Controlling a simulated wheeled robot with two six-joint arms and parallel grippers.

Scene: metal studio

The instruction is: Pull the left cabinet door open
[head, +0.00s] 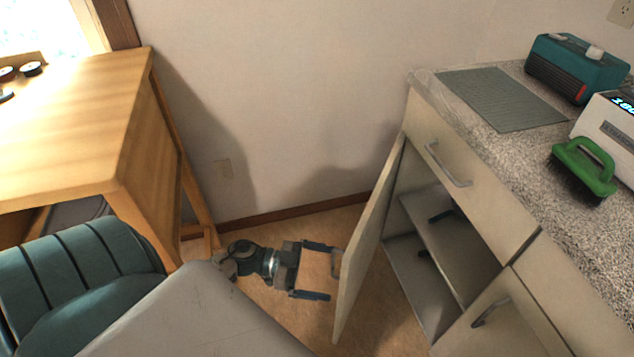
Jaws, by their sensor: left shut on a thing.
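The left cabinet door (368,240) stands swung well open, seen nearly edge-on, at the left end of the counter cabinet. My left gripper (331,272) reaches in from the left at the door's outer face and is shut on the handle. The exact contact is small and hard to make out. The open compartment shows a shelf (452,245) with small dark items. My right gripper is not in view.
A drawer (440,160) above and a neighbouring door (500,315) are closed. The speckled countertop (540,150) holds a grey mat, a green brush (585,168) and appliances. A wooden table (80,130) and teal chair (85,275) stand left. Floor shows around the gripper.

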